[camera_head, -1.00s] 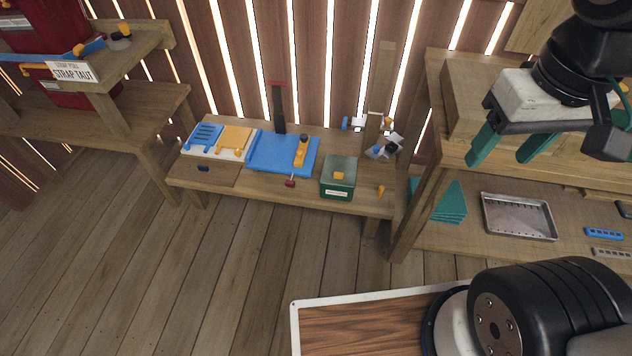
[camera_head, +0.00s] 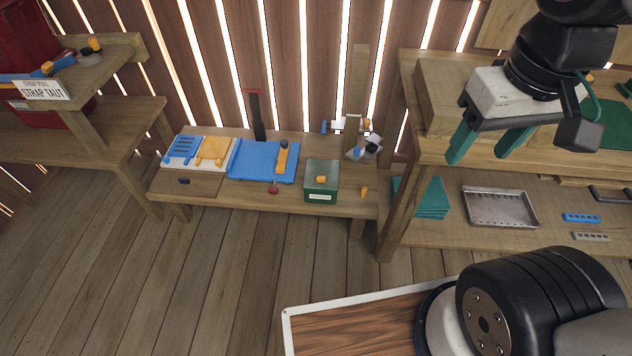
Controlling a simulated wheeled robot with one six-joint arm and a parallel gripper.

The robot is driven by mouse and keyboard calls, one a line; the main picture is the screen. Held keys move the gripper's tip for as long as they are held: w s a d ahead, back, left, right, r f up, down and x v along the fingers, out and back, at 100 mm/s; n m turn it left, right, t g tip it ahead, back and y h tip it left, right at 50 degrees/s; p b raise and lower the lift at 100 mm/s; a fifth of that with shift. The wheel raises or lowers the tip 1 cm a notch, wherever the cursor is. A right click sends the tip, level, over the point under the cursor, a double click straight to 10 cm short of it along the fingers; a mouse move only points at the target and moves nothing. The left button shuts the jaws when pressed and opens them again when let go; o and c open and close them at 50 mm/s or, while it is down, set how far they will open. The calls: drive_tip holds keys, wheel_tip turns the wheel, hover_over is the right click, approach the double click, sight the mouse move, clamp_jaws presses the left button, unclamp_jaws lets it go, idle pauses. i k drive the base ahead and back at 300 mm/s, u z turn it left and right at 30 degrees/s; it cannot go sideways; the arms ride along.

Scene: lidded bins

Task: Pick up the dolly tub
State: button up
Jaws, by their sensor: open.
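No thing in view is clearly a dolly tub. A dark red tub (camera_head: 28,45) stands on the left shelving, cut by the picture's left edge, with a blue strap (camera_head: 22,76) in front; I cannot tell if it is the dolly tub. Another red container (camera_head: 45,112) shows partly under the upper shelf. My gripper (camera_head: 482,155) is at the upper right, with teal fingers apart and nothing between them. It is far from the red tub and appears in front of the right shelving.
A low bench (camera_head: 235,195) carries a blue board (camera_head: 264,160), a green box (camera_head: 321,182) and small tools. The right shelving (camera_head: 395,190) holds a metal tray (camera_head: 500,207) and teal sheets (camera_head: 424,197). The plank floor (camera_head: 190,280) before the bench is clear.

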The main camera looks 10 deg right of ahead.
sight(321, 178)
drive_tip(key=k, duration=0.4)
drive_tip(key=u, duration=1.1)
drive_tip(key=i, duration=1.4)
drive_tip(key=z, duration=0.85)
drive_tip(key=i, duration=0.25)
drive_tip(key=z, duration=0.2)
